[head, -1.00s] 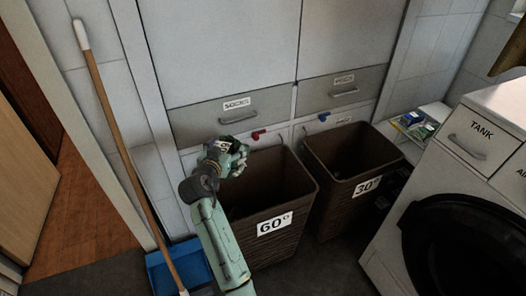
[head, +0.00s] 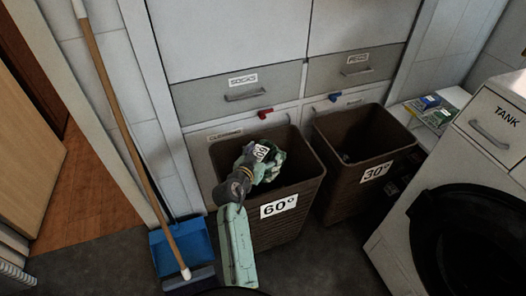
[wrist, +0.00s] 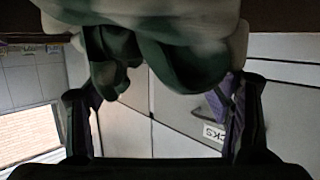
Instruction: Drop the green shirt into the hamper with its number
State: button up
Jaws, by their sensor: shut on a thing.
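The green shirt (head: 272,165) is a crumpled bundle with a pale tag, whose number is hard to read. My gripper (head: 256,167) is shut on it at the mouth of the brown hamper marked 60° (head: 309,190). In the wrist view, green and pale cloth (wrist: 185,60) hangs between the two fingers and fills the top. I cannot tell how far the shirt is below the rim. A second brown hamper marked 30° (head: 397,168) stands to the right, with a small dark thing inside.
A broom (head: 128,130) and blue dustpan (head: 181,248) stand to the left. A white washer (head: 410,215) is at the right. Grey drawers, one marked SOCKS (head: 242,94), line the wall behind the hampers. Red and blue hooks are above them.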

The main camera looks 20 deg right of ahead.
jog(key=shift+f, duration=0.4)
jog(key=o, duration=1.5)
jog(key=shift+c, duration=0.2)
jog(key=v, duration=1.2)
